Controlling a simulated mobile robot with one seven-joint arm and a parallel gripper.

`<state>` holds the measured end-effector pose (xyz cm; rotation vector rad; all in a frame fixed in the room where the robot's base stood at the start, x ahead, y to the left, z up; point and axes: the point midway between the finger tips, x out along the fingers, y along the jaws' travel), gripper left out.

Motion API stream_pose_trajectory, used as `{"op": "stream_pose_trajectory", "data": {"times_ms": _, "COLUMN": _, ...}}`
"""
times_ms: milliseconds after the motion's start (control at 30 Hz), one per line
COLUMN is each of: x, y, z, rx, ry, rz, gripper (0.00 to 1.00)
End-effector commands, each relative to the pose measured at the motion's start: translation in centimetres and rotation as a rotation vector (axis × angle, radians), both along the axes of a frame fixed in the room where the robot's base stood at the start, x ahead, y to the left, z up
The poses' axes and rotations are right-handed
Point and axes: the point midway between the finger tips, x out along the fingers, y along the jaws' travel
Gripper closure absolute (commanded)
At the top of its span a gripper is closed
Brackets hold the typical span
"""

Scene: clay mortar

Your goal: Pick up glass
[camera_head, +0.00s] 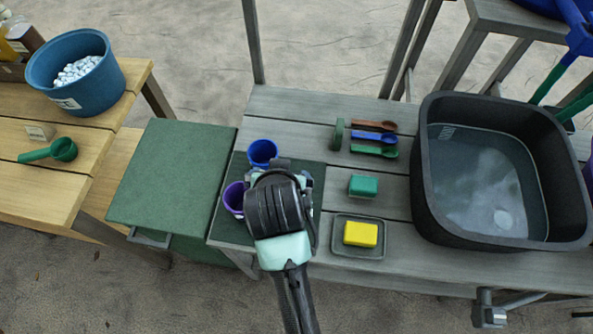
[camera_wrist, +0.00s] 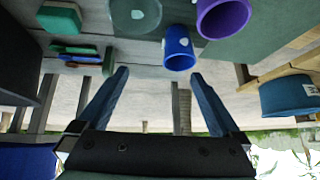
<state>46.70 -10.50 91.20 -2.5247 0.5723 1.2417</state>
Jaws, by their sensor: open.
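A clear, round-rimmed thing that looks like the glass (camera_wrist: 136,18) shows at the top of the wrist view, beyond my left-hand finger and apart from it. In the head view it is hidden behind my wrist. My gripper (camera_wrist: 159,74) is open and empty, its two fingers spread wide. A blue cup (camera_wrist: 178,50) shows just beyond the fingertips, nearer the right-hand one. In the head view my gripper (camera_head: 281,166) is over the dark green mat (camera_head: 314,200), mostly covered by my own wrist, right of the blue cup (camera_head: 262,152) and purple cup (camera_head: 234,198).
Right of my gripper are a green block (camera_head: 363,186), a tray (camera_head: 375,252) with a yellow sponge (camera_head: 360,234), several spoons (camera_head: 373,138) and a black basin (camera_head: 430,200) of water. A green panel (camera_head: 165,180) lies left, then a wooden table with a blue bucket (camera_head: 100,92).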

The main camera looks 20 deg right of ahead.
Motion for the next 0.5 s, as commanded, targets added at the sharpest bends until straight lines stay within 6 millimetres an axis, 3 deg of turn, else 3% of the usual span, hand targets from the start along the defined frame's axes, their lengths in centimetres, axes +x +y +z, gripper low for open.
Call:
{"op": "stream_pose_trajectory", "data": {"times_ms": 33, "x": -1.6, "y": -0.1, "z": 0.6, "rx": 0.017, "ry": 0.063, "rz": -0.022, "gripper": 0.0}}
{"op": "stream_pose_trajectory", "data": {"times_ms": 100, "x": -3.4, "y": -0.1, "z": -0.3, "rx": 0.037, "ry": 0.133, "rz": -0.045, "gripper": 0.0}}
{"op": "stream_pose_trajectory", "data": {"times_ms": 233, "x": -5.7, "y": 0.0, "z": -1.3, "rx": 0.061, "ry": 0.218, "rz": -0.075, "gripper": 0.0}}
{"op": "stream_pose_trajectory", "data": {"times_ms": 367, "x": -6.5, "y": -0.1, "z": -2.4, "rx": 0.069, "ry": 0.251, "rz": -0.088, "gripper": 0.0}}
{"op": "stream_pose_trajectory", "data": {"times_ms": 500, "x": -5.9, "y": -0.5, "z": -4.6, "rx": 0.07, "ry": 0.255, "rz": -0.088, "gripper": 0.0}}
